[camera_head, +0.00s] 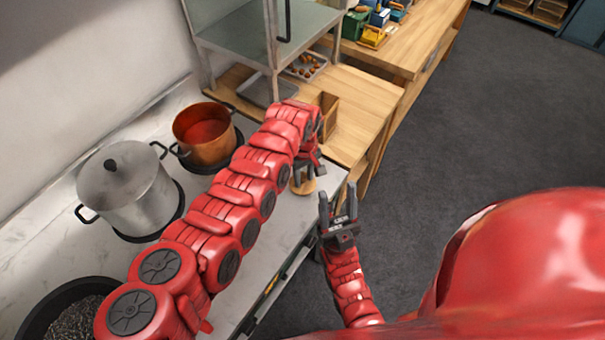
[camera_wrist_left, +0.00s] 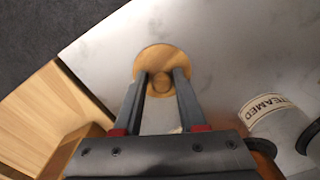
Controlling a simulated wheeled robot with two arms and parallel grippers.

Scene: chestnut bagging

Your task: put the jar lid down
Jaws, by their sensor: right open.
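The jar lid (camera_head: 304,186) is a round light-wood disc with a small round knob, at the counter's front right edge. It also shows in the left wrist view (camera_wrist_left: 160,60). I cannot tell whether it touches the counter. My left gripper (camera_head: 303,172) is right over it, with its two dark fingers on either side of the knob. Whether the fingers press on the knob is unclear. A jar labelled STEAMED (camera_wrist_left: 275,115) shows at the right of the left wrist view; the arm hides it in the head view. My right gripper (camera_head: 337,205) is open and empty, off the counter's front edge.
A steel lidded pot (camera_head: 128,190), a copper pot (camera_head: 204,135) and a dark pan (camera_head: 60,305) stand on the grey counter (camera_head: 275,235). A wooden table (camera_head: 355,115) with a small wooden box (camera_head: 327,115) adjoins it. A metal shelf (camera_head: 245,50) stands behind.

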